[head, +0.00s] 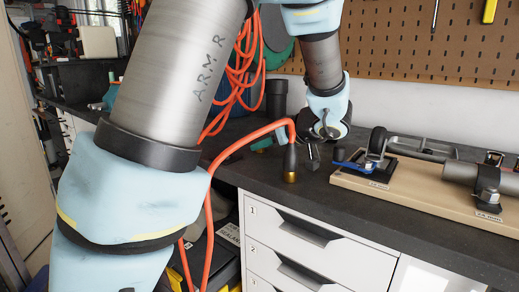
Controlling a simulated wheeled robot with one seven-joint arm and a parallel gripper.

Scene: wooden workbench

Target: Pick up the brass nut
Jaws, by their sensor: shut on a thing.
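My gripper (314,156) is at the end of my light-blue arm, low over the dark bench top and pointing down. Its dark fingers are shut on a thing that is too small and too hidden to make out. I cannot pick out a separate brass nut in the head view. The one brass-coloured part that shows is the end (290,177) of a dark fitting on the orange hose, just left of my gripper and near the bench's front edge.
The orange hose (245,142) loops over the bench edge. A wooden board (430,190) with clamps and a metal cylinder lies to the right. A dark cylinder (276,97) stands behind. White drawers (300,232) are below the bench top. A pegboard (410,50) backs the bench.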

